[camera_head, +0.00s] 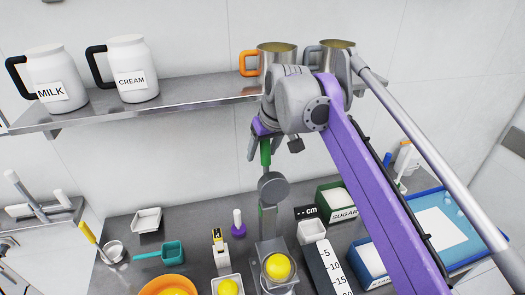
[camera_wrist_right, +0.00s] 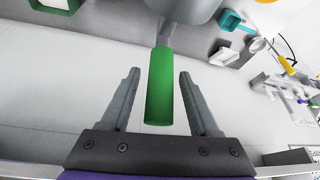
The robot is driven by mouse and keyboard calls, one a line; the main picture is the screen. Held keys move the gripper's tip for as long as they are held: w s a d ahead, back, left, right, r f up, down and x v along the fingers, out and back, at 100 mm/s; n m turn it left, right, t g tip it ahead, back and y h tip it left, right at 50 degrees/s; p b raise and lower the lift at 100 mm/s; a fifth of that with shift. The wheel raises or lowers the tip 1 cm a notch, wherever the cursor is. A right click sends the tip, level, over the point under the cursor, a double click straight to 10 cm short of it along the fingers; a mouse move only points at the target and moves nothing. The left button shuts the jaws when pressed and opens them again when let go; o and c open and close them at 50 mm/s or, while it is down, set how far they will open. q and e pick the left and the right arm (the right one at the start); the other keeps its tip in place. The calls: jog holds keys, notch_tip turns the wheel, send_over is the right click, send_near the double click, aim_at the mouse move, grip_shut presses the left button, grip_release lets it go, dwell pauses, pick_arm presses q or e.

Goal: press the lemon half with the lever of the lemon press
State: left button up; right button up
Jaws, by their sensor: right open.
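The lemon press stands on the counter with its grey column (camera_head: 268,222) upright and its lever raised. The lever's green handle (camera_head: 265,152) points up; in the right wrist view the green handle (camera_wrist_right: 159,88) lies between my fingers. My right gripper (camera_wrist_right: 158,85) is open around the handle, with a gap on both sides. In the head view my right gripper (camera_head: 268,145) is partly hidden by its own wrist. A yellow lemon half (camera_head: 278,267) sits in the press's cup at the base. My left gripper is not in view.
A metal shelf (camera_head: 190,98) with milk and cream jugs and two metal mugs runs behind my right arm. An orange bowl (camera_head: 168,287), a teal scoop (camera_head: 172,251), a sugar box (camera_head: 338,201) and a black scale board (camera_head: 325,268) crowd the counter around the press.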

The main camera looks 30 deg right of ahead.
grip_shut()
dwell(0.3)
dwell(1.2)
